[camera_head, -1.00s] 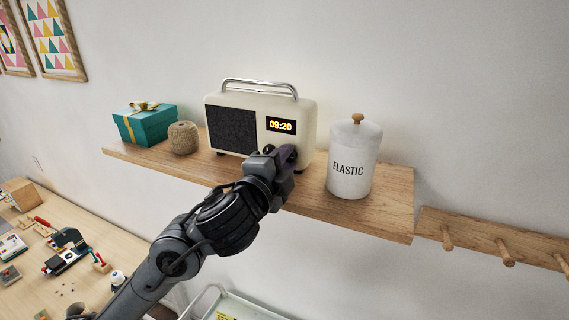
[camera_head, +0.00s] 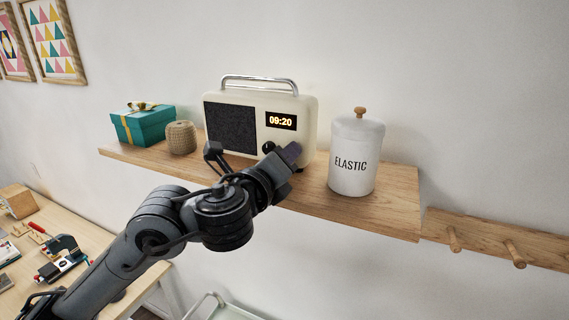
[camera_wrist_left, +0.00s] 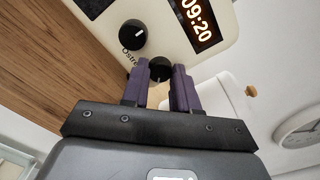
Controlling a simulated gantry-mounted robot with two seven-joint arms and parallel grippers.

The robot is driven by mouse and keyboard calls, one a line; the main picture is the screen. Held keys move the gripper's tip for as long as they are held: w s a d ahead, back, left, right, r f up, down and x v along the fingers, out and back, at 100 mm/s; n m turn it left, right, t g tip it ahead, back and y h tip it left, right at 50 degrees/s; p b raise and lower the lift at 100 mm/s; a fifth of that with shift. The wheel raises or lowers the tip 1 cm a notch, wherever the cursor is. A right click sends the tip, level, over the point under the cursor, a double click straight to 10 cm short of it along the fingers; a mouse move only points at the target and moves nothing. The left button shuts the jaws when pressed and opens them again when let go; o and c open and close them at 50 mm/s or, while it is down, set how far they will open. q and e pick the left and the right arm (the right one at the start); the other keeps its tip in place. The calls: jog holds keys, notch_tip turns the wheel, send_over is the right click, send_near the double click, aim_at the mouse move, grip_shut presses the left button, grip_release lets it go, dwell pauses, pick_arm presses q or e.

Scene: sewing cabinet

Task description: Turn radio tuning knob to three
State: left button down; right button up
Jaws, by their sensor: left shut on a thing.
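The cream radio (camera_head: 305,108) stands on the wooden shelf, with a dark speaker grille and a lit display reading 09:20. In the head view one black knob (camera_head: 268,147) shows under the display, and my left gripper (camera_head: 290,152) covers the other. In the left wrist view a black knob with a white mark (camera_wrist_left: 132,33) is free, beside partly hidden lettering. A second black knob (camera_wrist_left: 159,68) sits between the purple fingers of my left gripper (camera_wrist_left: 162,75), which is shut on it. Its mark and any numbers around it cannot be read. My right gripper does not show.
On the shelf (camera_head: 395,205), a white ELASTIC jar (camera_head: 353,155) stands close to the right of the radio. A twine spool (camera_head: 181,138) and a teal gift box (camera_head: 143,125) stand to the left. A peg rail (camera_head: 490,240) is on the wall at right.

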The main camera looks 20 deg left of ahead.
pick_arm(q)
jog(key=m+b, duration=0.3)
jog(key=m, duration=0.2)
jog(key=shift+f+m, duration=0.15)
jog(key=shift+m, duration=0.15)
jog(key=shift+m+b, duration=1.05)
jog(key=shift+m, duration=0.75)
jog(key=c, duration=1.1)
grip_release()
jog(key=shift+s, duration=0.15)
